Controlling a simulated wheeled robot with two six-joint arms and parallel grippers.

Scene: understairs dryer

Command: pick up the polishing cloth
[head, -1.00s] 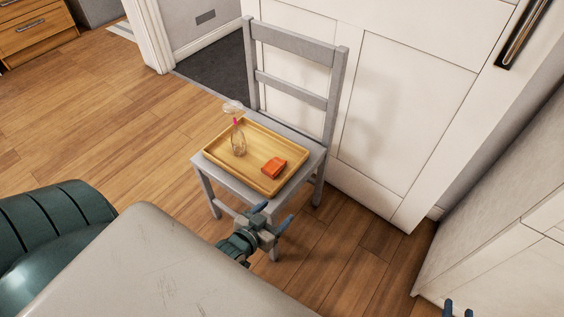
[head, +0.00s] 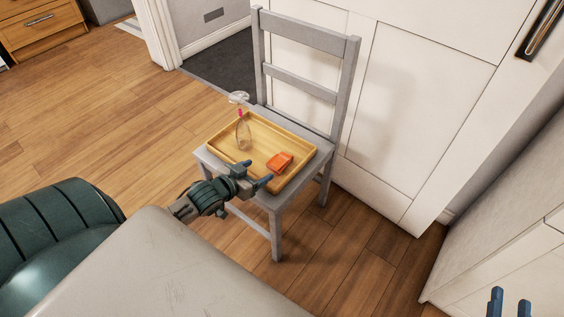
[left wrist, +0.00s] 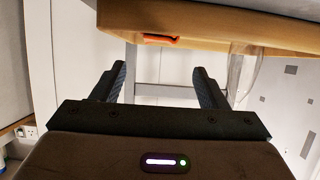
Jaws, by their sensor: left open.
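The polishing cloth (head: 279,162) is a small folded orange-red cloth lying on the right part of a wooden tray (head: 222,142) on the chair seat. My left gripper (head: 252,175) is open and empty at the near edge of the tray, a short way from the cloth. In the left wrist view, which looks upside down, the cloth (left wrist: 160,39) shows at the tray (left wrist: 200,22) beyond the two spread fingers (left wrist: 159,72). My right gripper (head: 510,303) shows only its two blue fingers, apart with nothing between them, at the bottom right.
A pale cabinet (head: 510,220) stands at right. Open wooden floor (head: 110,130) lies to the left.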

